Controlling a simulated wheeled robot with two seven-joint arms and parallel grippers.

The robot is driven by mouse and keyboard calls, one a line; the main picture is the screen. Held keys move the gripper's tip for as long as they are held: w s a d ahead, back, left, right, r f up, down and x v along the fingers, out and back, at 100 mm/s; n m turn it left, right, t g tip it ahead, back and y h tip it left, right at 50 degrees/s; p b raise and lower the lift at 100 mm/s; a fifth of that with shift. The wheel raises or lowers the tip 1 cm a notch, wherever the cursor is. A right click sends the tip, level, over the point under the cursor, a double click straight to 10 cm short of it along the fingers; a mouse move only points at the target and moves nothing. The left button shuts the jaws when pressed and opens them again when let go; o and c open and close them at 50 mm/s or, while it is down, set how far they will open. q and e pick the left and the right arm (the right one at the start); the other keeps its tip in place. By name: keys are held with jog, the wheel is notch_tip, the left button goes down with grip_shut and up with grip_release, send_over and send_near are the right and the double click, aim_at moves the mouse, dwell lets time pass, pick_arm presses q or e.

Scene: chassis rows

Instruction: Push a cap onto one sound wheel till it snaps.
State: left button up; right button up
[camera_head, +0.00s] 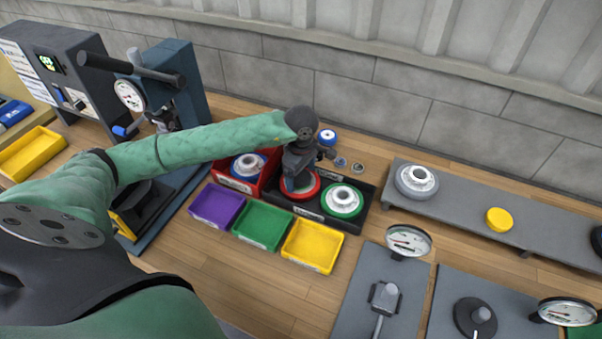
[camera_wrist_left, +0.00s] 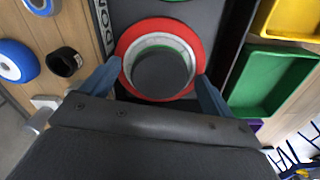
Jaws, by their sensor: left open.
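My left gripper (camera_head: 298,183) is open above the dark tray (camera_head: 362,217). In the left wrist view its blue-grey fingers (camera_wrist_left: 157,82) stand on either side of a red-rimmed wheel (camera_wrist_left: 158,29) with a grey round middle; I cannot tell whether they touch it. In the head view this red wheel (camera_head: 313,192) is partly hidden by the gripper. A green-rimmed wheel (camera_head: 342,199) with a pale hub lies beside it in the tray. A blue-rimmed wheel (camera_head: 248,165) lies in the red bin (camera_head: 233,184). A grey wheel (camera_head: 416,181) and a yellow disc, perhaps a cap (camera_head: 499,219), sit on the grey shelf.
Purple (camera_head: 217,206), green (camera_head: 262,227) and yellow (camera_head: 312,246) bins stand in front of the tray. A small blue wheel (camera_head: 326,137) and small rings (camera_head: 357,167) lie behind it. A gauge press (camera_head: 165,85) stands left; dial fixtures (camera_head: 408,241) stand front right.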

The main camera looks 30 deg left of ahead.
pick_arm(q)
jog(key=shift+w+r+b, duration=0.1)
jog(key=shift+r+b, duration=0.2)
jog(key=shift+r, duration=0.2)
notch_tip(320, 180, up, 6)
jog(key=shift+f+b, duration=0.1)
jog(key=shift+b, duration=0.9)
jog(key=shift+r, duration=0.5)
